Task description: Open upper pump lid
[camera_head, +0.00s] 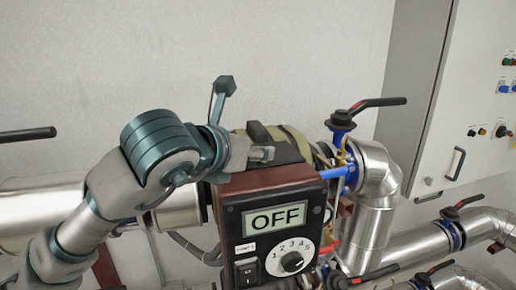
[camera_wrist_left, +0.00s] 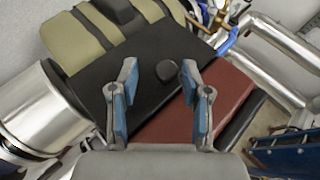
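The upper pump (camera_head: 292,145) has an olive and black body behind a dark red box with an "OFF" display panel (camera_head: 277,220). In the left wrist view a flat black plate, which looks like the lid (camera_wrist_left: 125,88), lies over the top, with a round black knob (camera_wrist_left: 167,72) on it. It lies between the olive body and the red top (camera_wrist_left: 190,112). My left gripper (camera_head: 262,154) is above the pump. In the wrist view its blue-padded fingers (camera_wrist_left: 158,68) are apart, with the knob showing between the tips; contact is not visible. My right gripper is not in view.
Silver pipes (camera_head: 372,200) with black valve levers (camera_head: 380,103) stand right of the pump, with a blue fitting (camera_head: 336,172) close beside it. A grey control cabinet (camera_head: 470,100) is at the right. A silver pipe (camera_wrist_left: 35,105) also lies left of the plate in the wrist view.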

